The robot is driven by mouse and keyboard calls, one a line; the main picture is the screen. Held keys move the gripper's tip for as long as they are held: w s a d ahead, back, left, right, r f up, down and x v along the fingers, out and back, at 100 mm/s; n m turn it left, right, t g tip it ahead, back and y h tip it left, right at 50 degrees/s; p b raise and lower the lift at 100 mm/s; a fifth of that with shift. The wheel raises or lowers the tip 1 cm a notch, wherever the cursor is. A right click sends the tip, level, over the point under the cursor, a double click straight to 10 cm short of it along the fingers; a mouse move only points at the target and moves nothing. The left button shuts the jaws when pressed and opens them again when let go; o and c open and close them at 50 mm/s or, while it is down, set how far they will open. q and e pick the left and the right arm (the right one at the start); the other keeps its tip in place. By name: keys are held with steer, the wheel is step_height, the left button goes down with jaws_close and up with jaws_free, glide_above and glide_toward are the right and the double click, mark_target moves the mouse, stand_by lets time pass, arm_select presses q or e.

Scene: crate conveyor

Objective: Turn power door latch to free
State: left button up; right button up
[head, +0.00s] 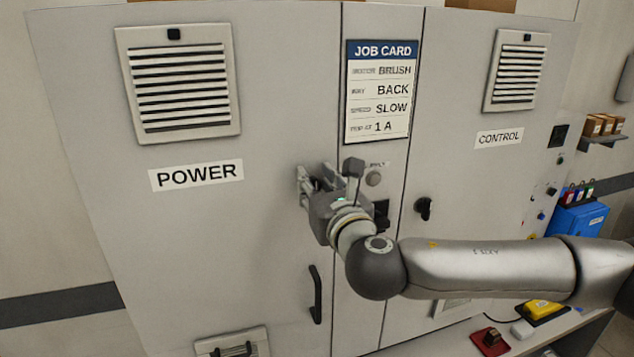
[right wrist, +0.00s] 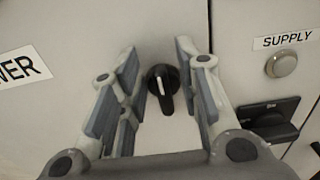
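The power door (head: 220,250) is a grey cabinet door labelled POWER (head: 197,174). Its latch (right wrist: 161,84) is a black round knob in the right wrist view, with its grip pointing roughly downward. My right gripper (head: 309,180) is at the door's right edge and hides the latch in the head view. In the right wrist view its fingers (right wrist: 158,60) are open, one on each side of the latch. A gap shows on both sides, so they are not closed on it. My left gripper is not in view.
A job card (head: 379,92) is on the middle panel. A door handle (head: 316,294) is below. The control door (head: 490,190) has its own latch (head: 423,208).

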jaws_close()
steer(key=m+b, duration=0.2)
steer(key=m, duration=0.4)
steer(key=d+f+m+b, duration=0.1)
steer(key=m+b, duration=0.2)
steer(key=m, duration=0.2)
steer(key=d+f+m+b, duration=0.1)
steer(key=m+b, duration=0.1)
steer(key=m, duration=0.4)
steer(key=shift+w+m, duration=0.3)
steer(key=shift+f, duration=0.1)
stand_by(0.3)
steer(key=shift+o, duration=1)
jaws_free()
